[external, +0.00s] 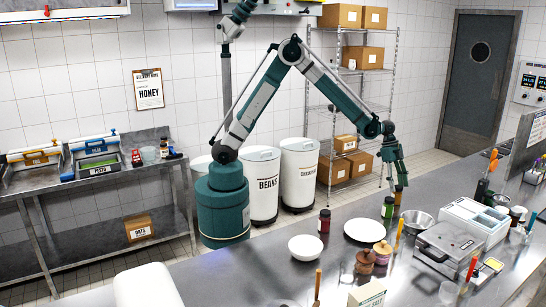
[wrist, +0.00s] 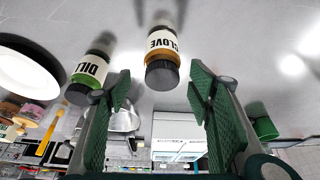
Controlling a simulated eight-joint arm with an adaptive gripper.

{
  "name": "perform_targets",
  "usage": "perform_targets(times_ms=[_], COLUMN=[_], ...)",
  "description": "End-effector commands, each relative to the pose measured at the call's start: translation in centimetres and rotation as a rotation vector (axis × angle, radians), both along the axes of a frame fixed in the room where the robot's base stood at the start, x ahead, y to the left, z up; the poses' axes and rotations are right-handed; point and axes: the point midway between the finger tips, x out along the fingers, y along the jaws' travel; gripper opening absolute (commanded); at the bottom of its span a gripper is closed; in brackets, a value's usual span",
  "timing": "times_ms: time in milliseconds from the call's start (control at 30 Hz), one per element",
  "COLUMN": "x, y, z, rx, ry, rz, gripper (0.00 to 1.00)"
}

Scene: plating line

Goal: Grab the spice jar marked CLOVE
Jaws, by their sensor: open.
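The spice jar marked CLOVE (wrist: 163,55) has a dark cap, a white label and brown contents. In the wrist view it lies between and beyond my gripper's fingertips (wrist: 160,90), apart from both. In the external view the CLOVE jar (external: 398,194) stands on the steel counter just below my gripper (external: 393,170), partly hidden by it. My gripper is open and empty, pointing down. A green jar marked DILL (wrist: 90,72) is beside it, left of the CLOVE jar in the wrist view; it also shows in the external view (external: 387,208).
A white plate (external: 364,230) and a steel bowl (external: 416,220) stand near the jars. A white container box (external: 474,222) is to the right.

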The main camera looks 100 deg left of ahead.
Motion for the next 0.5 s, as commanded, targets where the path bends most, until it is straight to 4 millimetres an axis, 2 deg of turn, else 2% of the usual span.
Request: perform_targets(times_ms=[300,500], x=[0.0,0.4], y=[0.0,-0.2], z=[-0.1,-1.0], rx=[0.001,0.001], ry=[-0.001,-0.001], rz=[0.000,0.000], gripper=[0.52,0.52])
